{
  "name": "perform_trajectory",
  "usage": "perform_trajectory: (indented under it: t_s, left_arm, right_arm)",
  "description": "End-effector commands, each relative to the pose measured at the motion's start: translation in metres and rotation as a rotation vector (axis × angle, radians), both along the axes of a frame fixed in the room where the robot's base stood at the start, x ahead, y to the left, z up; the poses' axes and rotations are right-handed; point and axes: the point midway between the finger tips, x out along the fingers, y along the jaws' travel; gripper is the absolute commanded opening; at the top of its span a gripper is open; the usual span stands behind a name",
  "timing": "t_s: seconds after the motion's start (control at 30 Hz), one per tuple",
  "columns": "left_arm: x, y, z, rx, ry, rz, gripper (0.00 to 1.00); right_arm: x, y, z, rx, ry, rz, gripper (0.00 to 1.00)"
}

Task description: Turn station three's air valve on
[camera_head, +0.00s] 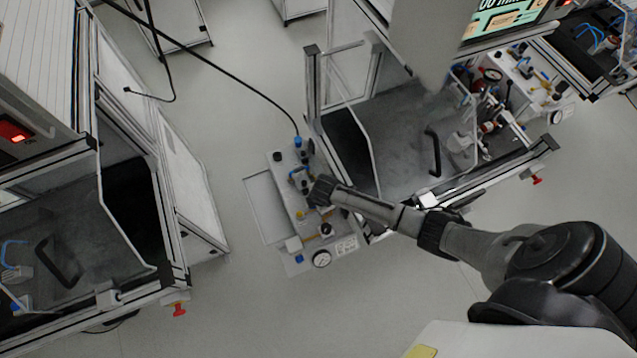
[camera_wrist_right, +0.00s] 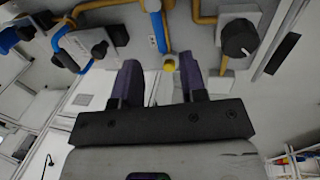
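A pale air panel (camera_head: 284,207) with blue and black fittings and brass pipe parts is mounted low beside the middle station. My right arm reaches in from the right, and its end (camera_head: 322,190) covers part of the panel. In the right wrist view my right gripper (camera_wrist_right: 161,78) points at the fittings, its two dark fingers apart with nothing held between them. Which fitting is the air valve is unclear. My left gripper is out of view.
The middle station's clear door (camera_head: 390,150) and frame stand right of the panel. Another station (camera_head: 130,220) is at left, with clear floor (camera_head: 230,300) between them.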

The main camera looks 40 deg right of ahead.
Motion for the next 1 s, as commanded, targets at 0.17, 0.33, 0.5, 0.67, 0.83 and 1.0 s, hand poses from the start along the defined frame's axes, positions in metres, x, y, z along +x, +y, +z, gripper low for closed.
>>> perform_trajectory:
  t_s: [0.17,0.33,0.5,0.67,0.83,1.0]
  left_arm:
    - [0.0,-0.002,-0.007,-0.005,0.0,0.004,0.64]
    - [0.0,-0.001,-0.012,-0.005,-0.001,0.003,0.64]
    - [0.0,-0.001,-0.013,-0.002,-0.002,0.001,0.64]
    - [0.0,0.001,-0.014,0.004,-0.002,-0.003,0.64]
    - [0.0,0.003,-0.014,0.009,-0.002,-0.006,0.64]
    - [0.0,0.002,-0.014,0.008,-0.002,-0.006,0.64]
  right_arm:
    - [0.005,-0.001,-0.029,0.0,0.002,-0.002,0.39]
    - [0.009,-0.003,-0.045,0.0,0.0,-0.002,0.39]
    - [0.01,-0.003,-0.053,0.0,0.0,-0.001,0.39]
    - [0.01,-0.003,-0.055,0.0,0.0,-0.001,0.39]
    - [0.01,-0.004,-0.054,0.0,-0.001,-0.001,0.39]
    - [0.01,-0.004,-0.054,0.0,0.0,-0.001,0.26]
